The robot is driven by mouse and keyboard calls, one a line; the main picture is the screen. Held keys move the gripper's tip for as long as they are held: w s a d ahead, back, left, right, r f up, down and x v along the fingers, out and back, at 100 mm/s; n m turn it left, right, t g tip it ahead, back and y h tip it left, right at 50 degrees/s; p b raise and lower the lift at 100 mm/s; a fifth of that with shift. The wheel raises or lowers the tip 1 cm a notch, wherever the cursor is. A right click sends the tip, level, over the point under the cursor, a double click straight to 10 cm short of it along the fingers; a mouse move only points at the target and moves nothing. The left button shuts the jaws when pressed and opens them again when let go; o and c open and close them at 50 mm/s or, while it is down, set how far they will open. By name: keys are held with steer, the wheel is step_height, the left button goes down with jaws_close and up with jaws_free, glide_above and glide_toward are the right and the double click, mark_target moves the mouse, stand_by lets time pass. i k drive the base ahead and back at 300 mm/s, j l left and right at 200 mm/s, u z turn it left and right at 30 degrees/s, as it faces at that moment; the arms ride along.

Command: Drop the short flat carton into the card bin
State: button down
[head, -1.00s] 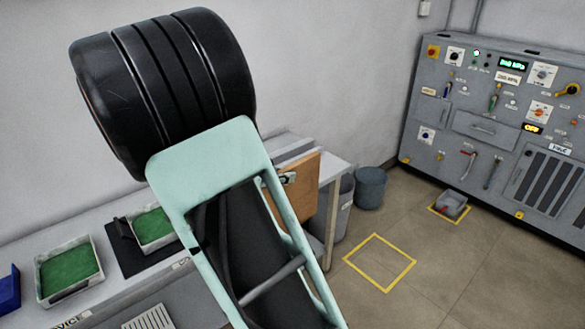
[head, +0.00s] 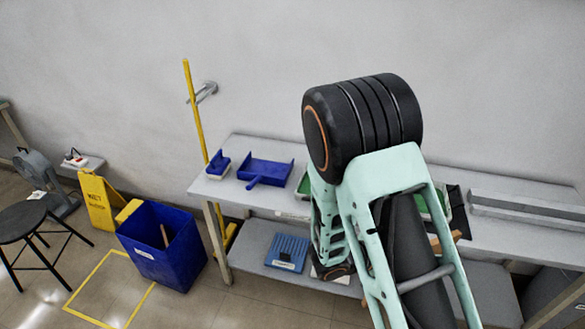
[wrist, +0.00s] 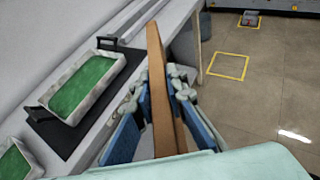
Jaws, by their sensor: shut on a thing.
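My gripper (wrist: 165,100) is shut on the short flat carton (wrist: 158,80), a brown slab seen nearly edge-on between the blue finger pads in the wrist view. The carton stands tilted upright, above or beside the bench edge. In the head view my arm hides my gripper and most of the carton; a small brown piece (head: 445,241) shows behind the arm. A blue open bin (head: 161,246) stands on the floor at the left with something brown inside. I cannot read a label telling whether it is the card bin.
The bench (head: 480,238) runs along the wall, with a blue tray (head: 265,172) on top and a blue crate (head: 287,252) on its lower shelf. A yellow floor square (head: 108,290) is empty.

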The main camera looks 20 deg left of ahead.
mark_target(166, 244)
steer(key=j+u, duration=0.2)
steer(key=u, duration=0.2)
steer(key=i+j+u, duration=0.1)
steer(key=u, duration=0.35)
steer(key=i+j+u, duration=0.45)
steer(key=j, duration=0.15)
steer(key=i+j+u, duration=0.35)
steer(key=i+j, duration=0.55)
steer(key=i, duration=0.15)
steer(key=i+j+u, duration=0.1)
steer(key=i+j, duration=0.3)
steer(key=i, duration=0.15)
steer(key=i+j, duration=0.35)
steer(key=i, duration=0.25)
